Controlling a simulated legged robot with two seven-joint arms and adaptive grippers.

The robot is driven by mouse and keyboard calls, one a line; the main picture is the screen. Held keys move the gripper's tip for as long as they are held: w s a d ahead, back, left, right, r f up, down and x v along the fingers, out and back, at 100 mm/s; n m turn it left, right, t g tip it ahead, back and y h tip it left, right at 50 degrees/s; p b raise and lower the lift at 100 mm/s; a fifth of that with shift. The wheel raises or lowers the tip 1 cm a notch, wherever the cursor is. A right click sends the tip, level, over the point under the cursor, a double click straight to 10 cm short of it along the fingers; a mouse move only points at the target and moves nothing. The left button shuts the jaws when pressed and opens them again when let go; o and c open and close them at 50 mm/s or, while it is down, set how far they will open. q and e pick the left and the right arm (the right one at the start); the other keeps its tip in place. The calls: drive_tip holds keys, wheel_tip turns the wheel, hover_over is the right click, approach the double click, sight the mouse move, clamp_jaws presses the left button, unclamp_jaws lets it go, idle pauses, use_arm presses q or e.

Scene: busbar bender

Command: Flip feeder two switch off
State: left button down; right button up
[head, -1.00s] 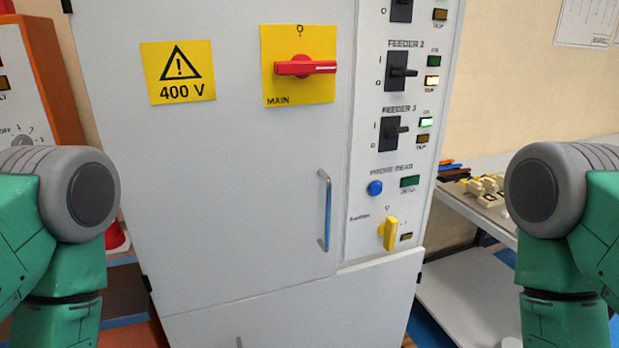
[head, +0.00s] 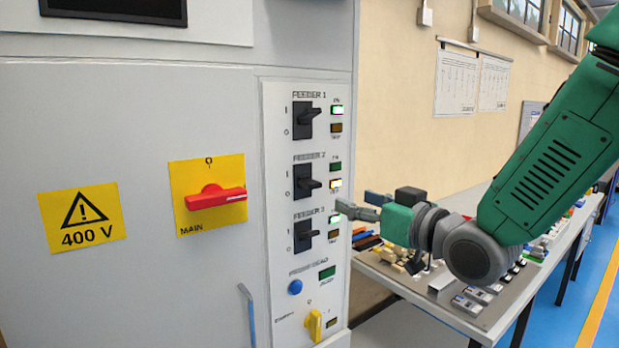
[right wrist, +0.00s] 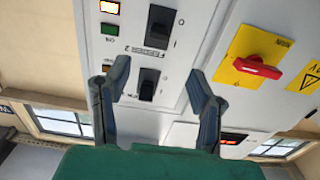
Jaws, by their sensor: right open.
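The feeder two switch (head: 307,182) is a black lever switch on the cabinet's control panel, between feeder 1 and feeder 3. Its upper green lamp is dark and its lower trip lamp (head: 336,184) is lit. I cannot tell clearly whether its lever is at I or 0. My right gripper (head: 357,206) is open and empty, right of the panel near feeder 3's height in the head view. In the upside-down right wrist view, the gripper's spread fingers (right wrist: 157,72) frame the feeder 1 switch (right wrist: 148,85); the feeder two switch (right wrist: 160,25) is beyond the fingertips. My left gripper is out of view.
The feeder 1 switch (head: 307,120) and feeder 3 switch (head: 306,235) sit close above and below. A red main switch (head: 215,197) is to the left. A blue button (head: 295,287) and yellow knob (head: 314,325) are lower. A cluttered workbench (head: 480,320) stands right, below my right arm.

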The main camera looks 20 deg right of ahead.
sight(317, 186)
drive_tip(key=p+x, duration=0.2)
drive_tip(key=x, duration=1.1)
drive_tip(key=shift+w+p, duration=0.35)
drive_tip(key=shift+w, duration=0.05)
drive_tip(key=shift+d, duration=0.1)
drive_tip(key=c, duration=1.1)
drive_tip(key=shift+f, duration=0.1)
drive_tip(key=shift+c, duration=0.2)
